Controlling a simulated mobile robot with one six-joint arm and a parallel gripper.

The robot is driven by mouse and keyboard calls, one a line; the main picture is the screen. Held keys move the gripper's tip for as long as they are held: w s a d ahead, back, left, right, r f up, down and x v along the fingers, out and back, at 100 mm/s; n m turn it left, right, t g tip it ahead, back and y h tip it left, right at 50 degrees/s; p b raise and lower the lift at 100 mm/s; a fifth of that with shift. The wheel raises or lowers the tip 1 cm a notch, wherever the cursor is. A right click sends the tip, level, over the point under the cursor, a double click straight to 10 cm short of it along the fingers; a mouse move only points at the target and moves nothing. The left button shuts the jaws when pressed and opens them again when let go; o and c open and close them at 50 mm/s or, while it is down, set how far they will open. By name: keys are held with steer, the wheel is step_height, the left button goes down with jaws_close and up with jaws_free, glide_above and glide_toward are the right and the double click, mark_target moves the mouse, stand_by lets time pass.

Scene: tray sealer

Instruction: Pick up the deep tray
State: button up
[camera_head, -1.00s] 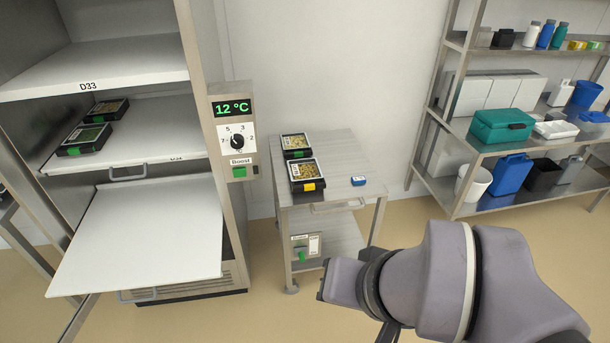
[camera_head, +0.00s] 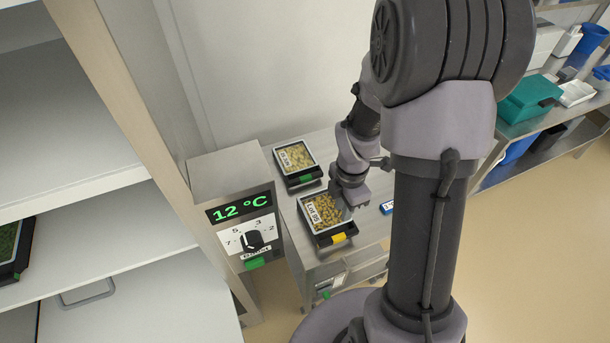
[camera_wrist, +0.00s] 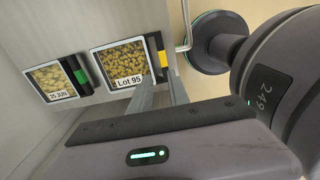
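Two black trays of yellowish pieces stand on the small steel table. The nearer one (camera_head: 318,238), with a yellow tab and a "Lot 95" label, also shows in the wrist view (camera_wrist: 154,58). The farther one (camera_head: 301,182) has a green tab and shows at the wrist view's left (camera_wrist: 82,87), labelled "25 JUN". I cannot tell for sure which is the deep one. My gripper (camera_head: 351,206) is beside the right side of the yellow-tab tray. In the wrist view its two fingers (camera_wrist: 160,86) are apart, with nothing seen between them; contact is unclear.
A cabinet with a "12 °C" display (camera_head: 240,205) and dial stands close left of the trays. A small blue item (camera_head: 386,207) lies on the table (camera_head: 372,226) to the right. Shelves with a teal box (camera_head: 530,97) stand farther right.

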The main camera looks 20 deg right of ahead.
mark_target(337, 237)
steer(key=f+b, duration=0.1)
steer(key=f, duration=0.2)
steer(key=f+b, duration=0.2)
steer(key=f, duration=0.2)
steer(key=s+f+b, duration=0.1)
steer(key=f+b, duration=0.1)
steer(key=f, duration=0.2)
steer(key=shift+f, duration=0.1)
steer(key=f+b, duration=0.1)
steer(key=f, duration=0.1)
steer(key=f+b, duration=0.2)
steer(key=f, duration=0.1)
steer(key=shift+a+f+b, duration=0.3)
steer(key=shift+a+f, duration=0.05)
steer(key=shift+w+r, duration=0.1)
steer(key=shift+r, duration=0.1)
jaws_close()
